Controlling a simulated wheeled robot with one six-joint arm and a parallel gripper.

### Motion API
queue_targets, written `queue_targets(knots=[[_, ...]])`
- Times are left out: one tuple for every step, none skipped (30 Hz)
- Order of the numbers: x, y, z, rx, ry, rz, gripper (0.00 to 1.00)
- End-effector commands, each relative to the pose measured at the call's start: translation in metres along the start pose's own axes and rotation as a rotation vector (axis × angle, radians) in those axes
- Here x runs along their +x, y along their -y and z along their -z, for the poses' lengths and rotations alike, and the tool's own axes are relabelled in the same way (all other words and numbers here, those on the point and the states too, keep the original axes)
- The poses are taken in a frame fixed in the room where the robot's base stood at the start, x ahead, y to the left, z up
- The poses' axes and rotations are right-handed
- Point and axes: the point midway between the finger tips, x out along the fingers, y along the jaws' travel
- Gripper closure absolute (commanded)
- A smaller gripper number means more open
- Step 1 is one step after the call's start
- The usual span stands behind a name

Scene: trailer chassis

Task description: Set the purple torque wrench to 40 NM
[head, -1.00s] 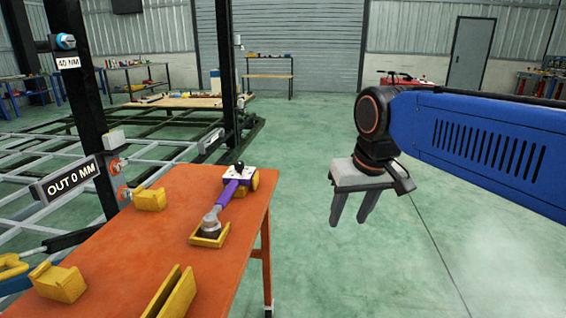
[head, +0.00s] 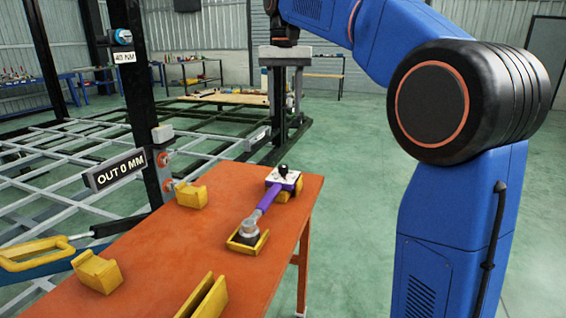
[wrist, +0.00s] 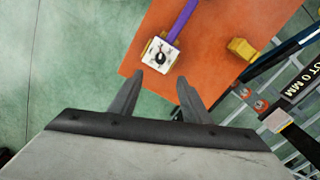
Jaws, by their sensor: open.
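The purple torque wrench (head: 268,197) lies on the orange table, its grey head in a yellow holder (head: 263,243) and its other end at a yellow support. That end carries a white square plate with a black knob (head: 283,169). In the wrist view the purple shaft (wrist: 182,20) runs up from the white plate (wrist: 160,54). My gripper (head: 285,104) is open and empty, fingers pointing down, above and beyond the knob end in the head view. In the wrist view the plate shows just past my fingertips (wrist: 160,77), apart from them. A sign (head: 125,57) reads 40 NM.
The orange table (head: 185,245) also bears several yellow holders (head: 97,271). A dark post (head: 138,100) and an OUT 0 MM sign (head: 115,170) stand behind its left side, by the grey chassis frame (head: 50,185).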

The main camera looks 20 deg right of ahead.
Motion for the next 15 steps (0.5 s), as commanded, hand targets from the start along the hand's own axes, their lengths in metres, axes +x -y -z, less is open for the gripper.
queue_targets(knots=[[-0.001,0.002,0.004,0.002,0.005,-0.002,0.57],[-0.001,0.003,0.005,0.004,0.007,-0.002,0.57],[-0.001,0.003,0.006,0.005,0.008,-0.003,0.57],[0.000,0.004,0.006,0.005,0.009,-0.003,0.57],[0.002,0.004,0.006,0.006,0.009,-0.003,0.57],[0.005,0.004,0.006,0.006,0.011,-0.004,0.57],[0.008,0.004,0.006,0.006,0.011,-0.004,0.57],[0.011,0.004,0.006,0.006,0.010,-0.004,0.57],[0.017,0.003,0.005,0.005,0.011,-0.004,0.57],[0.021,0.003,0.005,0.005,0.011,-0.004,0.57],[0.026,0.003,0.005,0.005,0.010,-0.004,0.57],[0.033,0.003,0.005,0.005,0.011,-0.004,0.57],[0.038,0.003,0.005,0.005,0.011,-0.004,0.57],[0.044,0.003,0.005,0.005,0.010,-0.004,0.57],[0.051,0.003,0.004,0.005,0.011,-0.004,0.57]])
